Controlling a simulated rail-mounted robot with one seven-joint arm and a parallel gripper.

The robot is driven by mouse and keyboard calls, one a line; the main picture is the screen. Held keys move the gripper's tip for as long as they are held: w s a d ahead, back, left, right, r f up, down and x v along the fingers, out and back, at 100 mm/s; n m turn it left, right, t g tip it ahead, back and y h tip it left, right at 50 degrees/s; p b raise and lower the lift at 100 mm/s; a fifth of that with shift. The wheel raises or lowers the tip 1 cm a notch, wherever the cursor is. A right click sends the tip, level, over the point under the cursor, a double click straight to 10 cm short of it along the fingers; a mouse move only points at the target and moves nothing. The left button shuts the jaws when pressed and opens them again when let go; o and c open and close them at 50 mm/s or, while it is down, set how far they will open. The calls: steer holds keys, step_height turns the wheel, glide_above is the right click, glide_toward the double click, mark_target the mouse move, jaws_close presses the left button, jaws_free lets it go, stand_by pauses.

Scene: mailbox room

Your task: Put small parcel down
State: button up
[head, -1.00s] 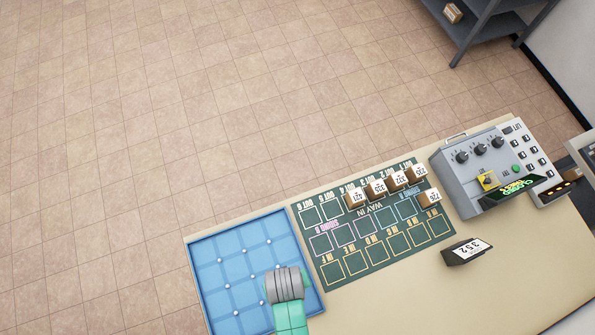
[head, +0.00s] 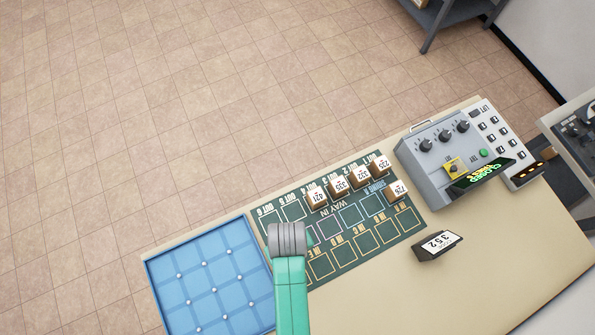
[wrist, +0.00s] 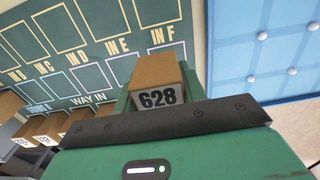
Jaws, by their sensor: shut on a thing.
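The small parcel (wrist: 158,75), a brown box with the label 628, sits between the green fingers of my gripper (wrist: 157,88) in the wrist view. The gripper is shut on it. Behind it in that view lies the dark green mat (wrist: 92,60) with outlined squares marked IN B to IN F and WAY IN. In the head view my gripper (head: 309,238) is over the left part of the mat (head: 335,222), and the grey wrist hides the parcel. I cannot tell its height above the mat.
Several numbered parcels (head: 360,179) stand on the mat's far squares and right side. A blue tray with white knobs (head: 208,265) lies left of the mat. A grey control box (head: 430,165) and a black 352 sign (head: 436,246) stand to the right. Near squares are empty.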

glide_above(294, 211)
steer(key=shift+s+f+b, duration=0.35)
steer(key=shift+f+b, duration=0.05)
steer(key=shift+f, duration=0.1)
steer(key=shift+w+f, duration=0.2)
steer(key=shift+f, duration=0.7)
steer(key=shift+w+f, duration=0.15)
steer(key=shift+f, duration=0.75)
steer(key=shift+f, duration=0.1)
steer(key=o, duration=1)
steer(key=shift+b, duration=0.3)
step_height(294, 211, up, 12)
steer(key=p, duration=0.1)
steer(key=shift+p, duration=0.4)
